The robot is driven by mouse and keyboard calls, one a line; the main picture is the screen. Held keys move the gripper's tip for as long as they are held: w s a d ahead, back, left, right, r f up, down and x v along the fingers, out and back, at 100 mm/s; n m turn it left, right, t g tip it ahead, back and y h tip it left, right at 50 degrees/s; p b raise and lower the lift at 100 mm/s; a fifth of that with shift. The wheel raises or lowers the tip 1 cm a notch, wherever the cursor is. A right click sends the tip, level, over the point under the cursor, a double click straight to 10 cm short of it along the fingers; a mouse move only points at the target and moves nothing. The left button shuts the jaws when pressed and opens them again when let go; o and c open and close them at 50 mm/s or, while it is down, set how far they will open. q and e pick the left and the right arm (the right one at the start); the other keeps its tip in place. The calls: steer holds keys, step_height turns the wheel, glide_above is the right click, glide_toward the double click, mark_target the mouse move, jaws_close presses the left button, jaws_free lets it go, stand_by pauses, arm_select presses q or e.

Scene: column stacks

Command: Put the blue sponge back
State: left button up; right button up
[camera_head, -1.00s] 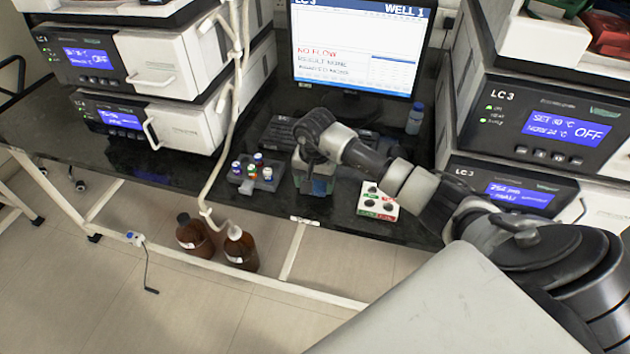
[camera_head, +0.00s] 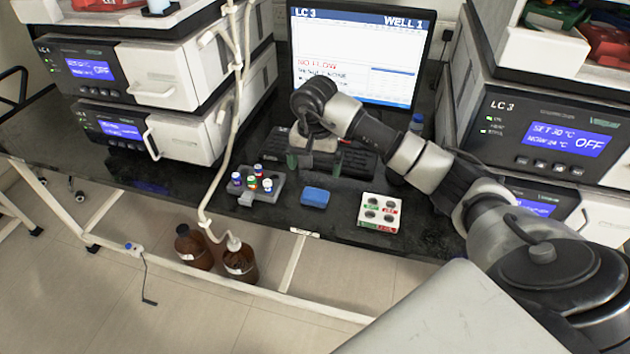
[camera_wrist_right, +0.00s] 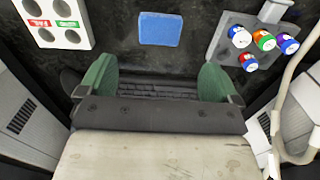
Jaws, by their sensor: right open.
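The blue sponge (camera_head: 315,197) lies flat on the black bench top, between a grey vial rack and a white block with round wells. It also shows in the right wrist view (camera_wrist_right: 160,29), beyond the fingertips and touched by neither. My right gripper (camera_head: 314,163) is over the keyboard, behind the sponge. Its green fingers are wide apart with nothing between them, as the right wrist view (camera_wrist_right: 158,78) shows. My left gripper is not in view.
The grey vial rack (camera_head: 268,197) with several capped vials stands left of the sponge. The white well block (camera_head: 365,225) stands right. A monitor (camera_head: 355,60) and the keyboard (camera_head: 350,165) are behind. A white tube (camera_head: 222,170) hangs over the bench edge near brown bottles (camera_head: 240,262).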

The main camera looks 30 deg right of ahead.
step_height(320, 180, up, 2)
steer(key=shift+r, duration=0.25)
stand_by(1.4)
